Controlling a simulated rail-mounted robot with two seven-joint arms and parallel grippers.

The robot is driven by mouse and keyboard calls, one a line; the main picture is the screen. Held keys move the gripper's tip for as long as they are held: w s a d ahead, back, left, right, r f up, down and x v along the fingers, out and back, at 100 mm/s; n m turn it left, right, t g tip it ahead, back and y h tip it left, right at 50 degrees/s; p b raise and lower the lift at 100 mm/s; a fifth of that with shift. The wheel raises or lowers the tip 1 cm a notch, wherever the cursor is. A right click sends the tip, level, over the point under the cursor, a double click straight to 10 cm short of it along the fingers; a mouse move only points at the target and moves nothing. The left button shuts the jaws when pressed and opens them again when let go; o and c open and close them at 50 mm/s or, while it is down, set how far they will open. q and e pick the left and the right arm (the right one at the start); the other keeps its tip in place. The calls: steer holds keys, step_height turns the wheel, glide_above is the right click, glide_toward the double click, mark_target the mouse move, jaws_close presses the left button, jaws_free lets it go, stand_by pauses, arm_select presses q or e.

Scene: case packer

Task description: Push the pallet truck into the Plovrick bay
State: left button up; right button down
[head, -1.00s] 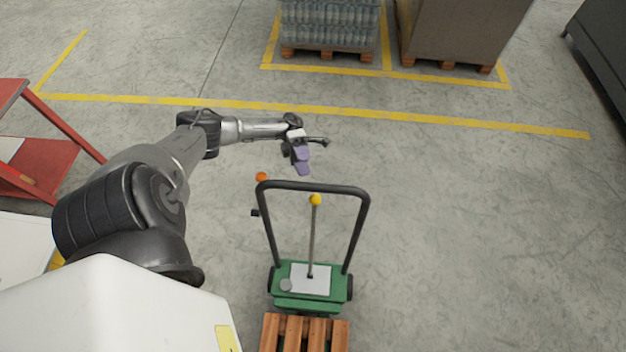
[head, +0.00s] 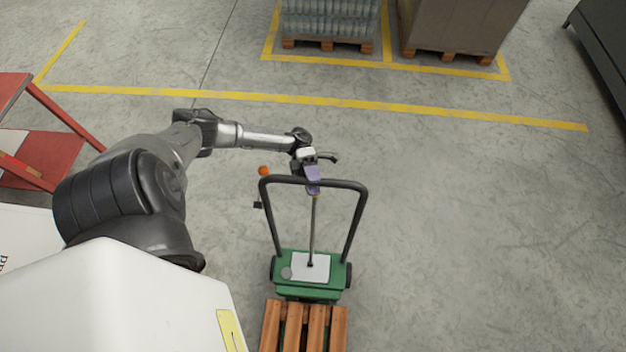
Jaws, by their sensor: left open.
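The green pallet truck (head: 318,289) stands at the lower middle of the head view. Its black handle frame (head: 359,215) rises toward me, with an orange knob (head: 264,171) at its left and a thin upright lever (head: 313,230) in the middle. A wooden pallet (head: 301,330) lies at the truck's lower end. My left gripper (head: 313,184) is open at the middle of the handle's top bar and overlaps it in view. I cannot tell whether it touches the bar. It hides the lever's yellow knob. My right gripper is not in view. No bay label is readable.
Yellow floor lines (head: 430,110) cross the floor beyond the truck. Behind them stand a pallet of wrapped bottles (head: 330,22) and a large brown box (head: 455,25) on a pallet. A red cart (head: 45,158) is at left. Floor right of the truck is clear.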

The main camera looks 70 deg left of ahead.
arm_select(q)
steer(key=shift+c, duration=0.2)
jaws_close()
steer(key=shift+d, duration=0.1)
